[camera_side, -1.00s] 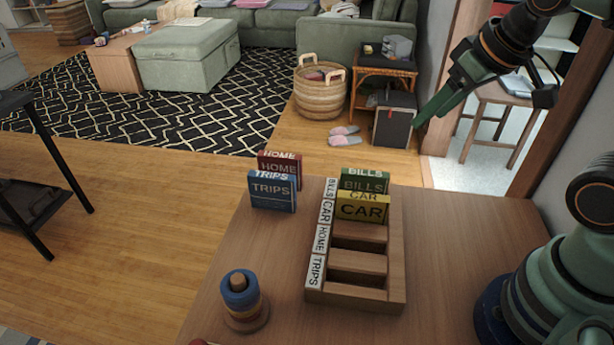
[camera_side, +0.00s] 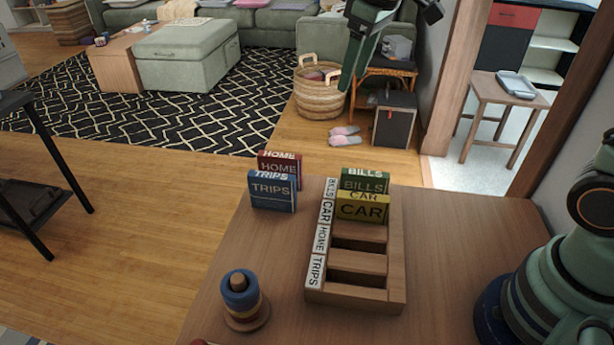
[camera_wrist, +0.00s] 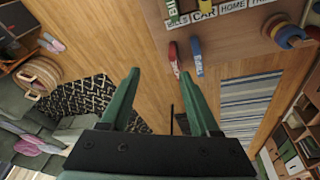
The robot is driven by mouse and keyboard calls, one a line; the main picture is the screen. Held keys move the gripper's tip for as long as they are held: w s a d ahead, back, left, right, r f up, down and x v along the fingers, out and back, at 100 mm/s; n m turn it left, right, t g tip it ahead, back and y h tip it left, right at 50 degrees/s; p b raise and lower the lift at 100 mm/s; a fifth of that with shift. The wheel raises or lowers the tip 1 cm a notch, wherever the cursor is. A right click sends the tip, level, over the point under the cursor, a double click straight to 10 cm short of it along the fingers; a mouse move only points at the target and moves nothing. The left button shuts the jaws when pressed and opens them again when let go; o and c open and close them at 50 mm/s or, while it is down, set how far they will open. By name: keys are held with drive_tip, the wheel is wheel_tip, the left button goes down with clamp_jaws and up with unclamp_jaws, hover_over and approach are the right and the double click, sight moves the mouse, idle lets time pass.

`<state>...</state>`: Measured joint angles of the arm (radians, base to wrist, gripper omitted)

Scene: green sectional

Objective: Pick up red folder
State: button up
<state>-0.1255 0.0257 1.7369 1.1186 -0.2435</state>
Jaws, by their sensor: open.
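The red folder (camera_side: 279,163), marked HOME, stands upright on the table near its far left edge. The blue TRIPS folder (camera_side: 272,191) stands just in front of it and hides its lower part. In the wrist view the red folder (camera_wrist: 174,57) shows edge-on beside the blue one (camera_wrist: 196,56). My gripper (camera_side: 346,84) is high above and beyond the table in the side view, well away from the folders. In the wrist view my gripper (camera_wrist: 160,78) has its two green fingers spread wide with nothing between them; the red folder lies ahead of the right finger.
A wooden rack (camera_side: 395,265) holds the green BILLS folder (camera_side: 364,180) and yellow CAR folder (camera_side: 361,208) in its far slots; its nearer slots are empty. A ring stacker (camera_side: 242,300) stands at the front left. The table's right side (camera_side: 460,235) is clear.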

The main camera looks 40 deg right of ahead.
drive_tip(key=w+a+f+n+g, duration=0.25)
drive_tip(key=w+a+f, duration=0.25)
drive_tip(key=w, duration=0.3)
drive_tip(key=n, duration=0.2)
hover_over(280, 166)
drive_tip(key=shift+g, duration=0.25)
drive_tip(key=f, duration=0.7)
drive_tip(key=shift+w+d+f, duration=0.25)
drive_tip(key=shift+w, duration=0.05)
drive_tip(key=shift+a+f, duration=0.1)
drive_tip(key=shift+f, duration=0.1)
wheel_tip(280, 166, down, 7)
drive_tip(key=shift+r, duration=0.2)
drive_tip(key=shift+w+f, duration=0.2)
drive_tip(key=shift+f, duration=2.5)
clamp_jaws()
